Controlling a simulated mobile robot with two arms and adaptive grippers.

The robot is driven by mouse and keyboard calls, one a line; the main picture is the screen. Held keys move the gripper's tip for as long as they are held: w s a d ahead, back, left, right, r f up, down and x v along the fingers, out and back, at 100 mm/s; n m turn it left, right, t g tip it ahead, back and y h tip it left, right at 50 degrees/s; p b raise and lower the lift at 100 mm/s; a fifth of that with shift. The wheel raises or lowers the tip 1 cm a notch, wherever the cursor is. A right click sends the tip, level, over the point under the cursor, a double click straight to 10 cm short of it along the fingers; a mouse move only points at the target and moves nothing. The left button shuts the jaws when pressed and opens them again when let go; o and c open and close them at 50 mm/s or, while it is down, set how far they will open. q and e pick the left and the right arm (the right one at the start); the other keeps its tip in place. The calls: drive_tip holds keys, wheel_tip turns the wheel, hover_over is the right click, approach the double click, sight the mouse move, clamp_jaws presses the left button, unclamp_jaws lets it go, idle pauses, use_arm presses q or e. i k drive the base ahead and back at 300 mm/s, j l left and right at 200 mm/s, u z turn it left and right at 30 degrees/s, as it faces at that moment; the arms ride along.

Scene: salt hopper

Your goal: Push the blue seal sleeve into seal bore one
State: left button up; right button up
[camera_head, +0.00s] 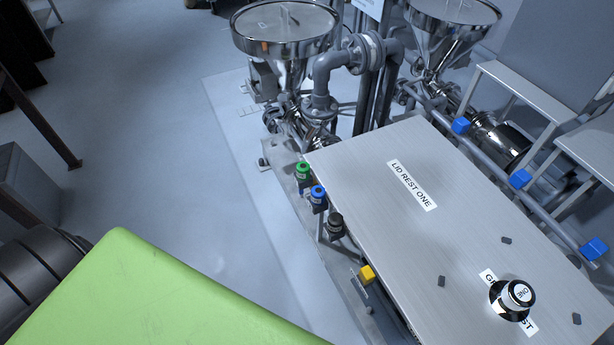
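A small blue ring-topped piece (318,194), which may be the blue seal sleeve, sits in a dark holder beside the left edge of the metal table (375,215). It stands between a green-topped piece (302,172) and a dark brown one (335,226). I cannot make out a seal bore marked one; the pipework under the left hopper (286,75) is small and partly hidden. Neither of my grippers is in view.
The "LID REST ONE" area (412,184) is clear. A second hopper (440,45) and a rail with blue blocks (520,179) lie beyond. Open floor (170,150) lies left.

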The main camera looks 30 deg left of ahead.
sight(317, 193)
drive_tip(key=j, duration=0.5)
drive_tip(key=k+j+z, duration=0.15)
drive_tip(key=j, duration=0.85)
drive_tip(key=k+j+z, duration=0.1)
drive_tip(key=j, duration=0.4)
drive_tip(key=i+j+z, duration=0.2)
drive_tip(key=j, duration=0.15)
drive_tip(key=i+j+z, duration=0.25)
drive_tip(key=j+z, duration=0.2)
drive_tip(key=j, duration=0.25)
drive_tip(key=i+j+z, duration=0.2)
drive_tip(key=j, duration=0.2)
drive_tip(key=j+z, duration=0.25)
drive_tip(key=j, duration=0.15)
drive_tip(key=k, duration=0.05)
